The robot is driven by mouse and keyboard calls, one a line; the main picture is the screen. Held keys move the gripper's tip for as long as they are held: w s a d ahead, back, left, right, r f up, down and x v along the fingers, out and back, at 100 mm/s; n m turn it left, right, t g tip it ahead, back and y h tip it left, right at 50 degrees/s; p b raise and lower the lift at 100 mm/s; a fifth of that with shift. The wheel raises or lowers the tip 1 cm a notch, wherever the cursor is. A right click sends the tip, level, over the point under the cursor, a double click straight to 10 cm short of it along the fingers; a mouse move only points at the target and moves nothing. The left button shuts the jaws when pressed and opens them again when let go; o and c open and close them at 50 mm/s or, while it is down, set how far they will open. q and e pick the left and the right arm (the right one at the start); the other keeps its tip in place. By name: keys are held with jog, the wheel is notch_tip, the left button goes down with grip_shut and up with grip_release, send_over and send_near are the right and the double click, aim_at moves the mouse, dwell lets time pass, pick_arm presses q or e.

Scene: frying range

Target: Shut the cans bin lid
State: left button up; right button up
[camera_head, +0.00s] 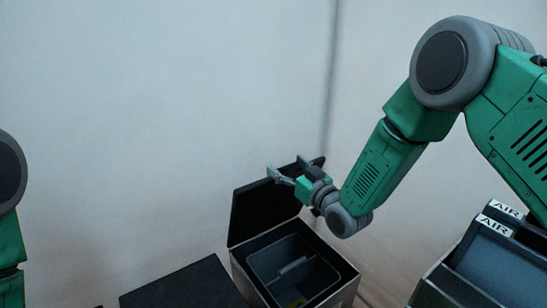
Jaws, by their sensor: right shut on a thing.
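The open bin (347,284) stands at the lower middle, dark-rimmed with a grey inner liner; no label on it is readable, but its raised lid fits the cans bin. Its black lid (250,212) stands up steeply at the back. My right gripper (284,169) is at the lid's upper edge, toward its right end, and is shut on it. The gripper covers part of the lid. A light bar-like item and something yellowish lie inside the bin. My left gripper is out of view; only part of that arm shows at the left edge.
A black flat-lidded box (185,287) stands just left of the open bin, its lid down. At the lower right are dark containers with labels reading "AIR" (494,225). A plain pale wall (130,120) is behind. The space above the bin's opening is clear.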

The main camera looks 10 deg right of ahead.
jog(key=shift+t, duration=0.3)
jog(key=s, duration=0.1)
jog(key=s+d+f, duration=0.1)
jog(key=s+f, duration=0.1)
jog(key=shift+s+d, duration=0.3)
jog(key=shift+s, duration=0.1)
jog(key=shift+s+d+f, duration=0.25)
jog(key=shift+s+f, duration=0.1)
jog(key=shift+s, duration=0.3)
jog(key=o, duration=1.7)
jog(key=shift+r, duration=0.1)
notch_tip(320, 180, up, 10)
jog(key=shift+f, duration=0.3)
